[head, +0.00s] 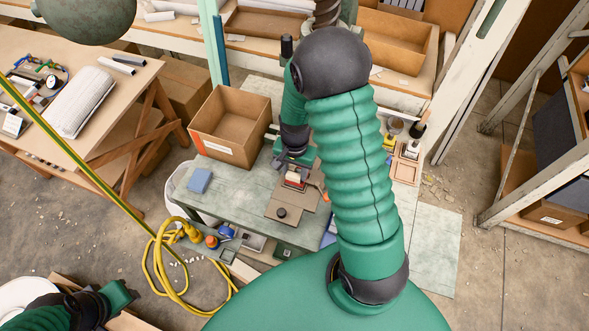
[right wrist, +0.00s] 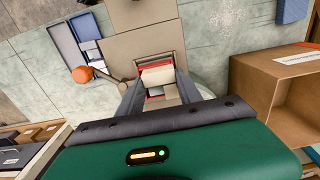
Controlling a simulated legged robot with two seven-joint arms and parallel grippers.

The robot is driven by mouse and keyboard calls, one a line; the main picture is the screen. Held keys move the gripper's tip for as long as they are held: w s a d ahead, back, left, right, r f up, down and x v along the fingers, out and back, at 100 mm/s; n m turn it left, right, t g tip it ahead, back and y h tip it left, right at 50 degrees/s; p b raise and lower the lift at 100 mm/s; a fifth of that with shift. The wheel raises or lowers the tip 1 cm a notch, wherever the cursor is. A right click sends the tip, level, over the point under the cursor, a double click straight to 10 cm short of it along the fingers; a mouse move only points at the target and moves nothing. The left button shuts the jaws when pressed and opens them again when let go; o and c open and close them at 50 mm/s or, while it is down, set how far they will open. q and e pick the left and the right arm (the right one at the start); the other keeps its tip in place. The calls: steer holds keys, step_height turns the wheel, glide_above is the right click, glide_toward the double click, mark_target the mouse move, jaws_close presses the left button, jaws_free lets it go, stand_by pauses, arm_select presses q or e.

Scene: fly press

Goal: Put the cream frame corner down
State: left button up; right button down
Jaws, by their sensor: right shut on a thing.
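My right gripper (right wrist: 158,92) is shut on a cream piece, which I take to be the cream frame corner (right wrist: 157,76). The piece shows between the two grey fingers in the right wrist view. Red and pale parts lie just under and around it, on a small brown press base (right wrist: 138,46). I cannot tell whether the piece touches them. In the head view the right gripper (head: 286,163) is over the grey-green table, largely hidden by its own wrist. My left arm shows at the lower left; its finger opening is not clear.
An open cardboard box (head: 231,137) stands on the table's left, with a blue block (head: 200,180) in front of it. An orange knob (right wrist: 82,74) on a lever is left of the fingers. A yellow hose (head: 160,270) lies on the floor. The table's left front is mostly clear.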

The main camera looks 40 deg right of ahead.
steer(key=c, duration=1.3)
jaws_free()
steer(key=shift+s+f, duration=0.15)
steer(key=shift+s, duration=0.05)
steer(key=o, duration=0.5)
steer(key=shift+d+f, duration=0.1)
steer(key=shift+d, duration=0.2)
steer(key=shift+a, duration=0.1)
